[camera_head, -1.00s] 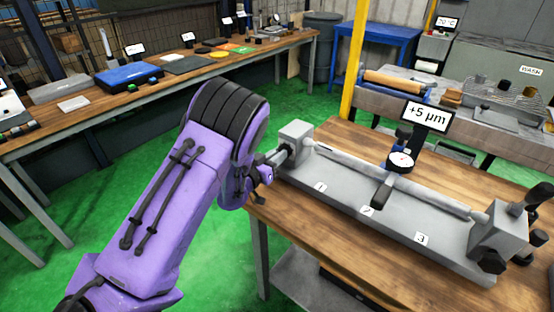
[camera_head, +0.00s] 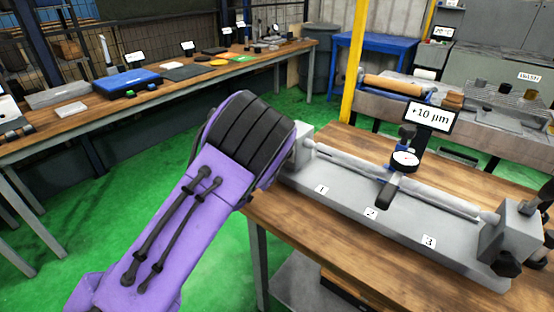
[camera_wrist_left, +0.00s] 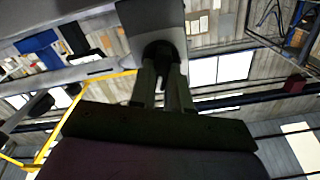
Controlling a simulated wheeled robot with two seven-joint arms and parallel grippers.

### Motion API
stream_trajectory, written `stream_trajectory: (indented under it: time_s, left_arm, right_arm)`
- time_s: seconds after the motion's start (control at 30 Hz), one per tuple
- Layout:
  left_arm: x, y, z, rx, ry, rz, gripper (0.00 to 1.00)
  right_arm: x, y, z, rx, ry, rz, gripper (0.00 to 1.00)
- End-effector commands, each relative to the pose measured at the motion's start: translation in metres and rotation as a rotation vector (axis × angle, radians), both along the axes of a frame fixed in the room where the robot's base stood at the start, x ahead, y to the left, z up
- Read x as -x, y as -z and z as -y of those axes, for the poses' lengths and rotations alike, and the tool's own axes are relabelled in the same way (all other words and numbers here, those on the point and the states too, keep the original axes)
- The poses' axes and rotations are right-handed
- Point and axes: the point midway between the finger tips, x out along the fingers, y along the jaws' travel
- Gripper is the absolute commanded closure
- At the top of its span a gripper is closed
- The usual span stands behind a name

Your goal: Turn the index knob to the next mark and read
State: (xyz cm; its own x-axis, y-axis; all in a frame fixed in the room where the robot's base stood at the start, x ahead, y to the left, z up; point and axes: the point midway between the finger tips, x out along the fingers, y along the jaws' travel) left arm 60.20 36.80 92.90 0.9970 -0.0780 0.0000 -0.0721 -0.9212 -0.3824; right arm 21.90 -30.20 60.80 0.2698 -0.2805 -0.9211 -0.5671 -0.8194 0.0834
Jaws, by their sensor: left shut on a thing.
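The grey bench fixture (camera_head: 340,200) carries a long bar (camera_head: 375,182) between its left headstock (camera_head: 301,136) and its right end block (camera_head: 508,236). Plates 1, 2 and 3 mark its front. The dial gauge (camera_head: 404,161) stands over the bar behind plate 2. The display (camera_head: 431,116) reads +10 µm. In the left wrist view, my left gripper (camera_wrist_left: 163,78) is shut on the dark index knob (camera_wrist_left: 160,52) at the end of a grey block. In the head view, my purple left arm hides the gripper and knob. My right gripper is out of view.
The fixture rests on a wooden table (camera_head: 345,268). A long bench (camera_head: 60,120) with a blue case and small parts runs along the left. A yellow post (camera_head: 358,80) and another loaded bench stand behind. Green floor is open between the benches.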

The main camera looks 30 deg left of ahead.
Motion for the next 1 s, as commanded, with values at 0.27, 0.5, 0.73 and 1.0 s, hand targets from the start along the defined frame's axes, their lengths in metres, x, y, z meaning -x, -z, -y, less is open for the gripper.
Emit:
stream_trajectory:
  time_s: [0.27, 0.5, 0.73, 1.0]
  left_arm:
    - [0.0, 0.0, 0.0, -0.001, 0.0, -0.001, 1.0]
    - [0.0, 0.0, 0.0, -0.001, 0.0, -0.001, 0.57]
    - [0.003, 0.001, 0.0, -0.001, 0.0, -0.002, 0.57]
    - [0.06, 0.004, -0.005, -0.001, -0.003, -0.002, 0.57]
  right_arm:
    - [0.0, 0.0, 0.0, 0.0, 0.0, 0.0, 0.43]
    - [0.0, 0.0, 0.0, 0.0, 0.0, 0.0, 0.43]
    - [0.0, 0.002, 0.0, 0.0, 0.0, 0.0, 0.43]
    - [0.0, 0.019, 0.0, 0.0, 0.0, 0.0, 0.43]
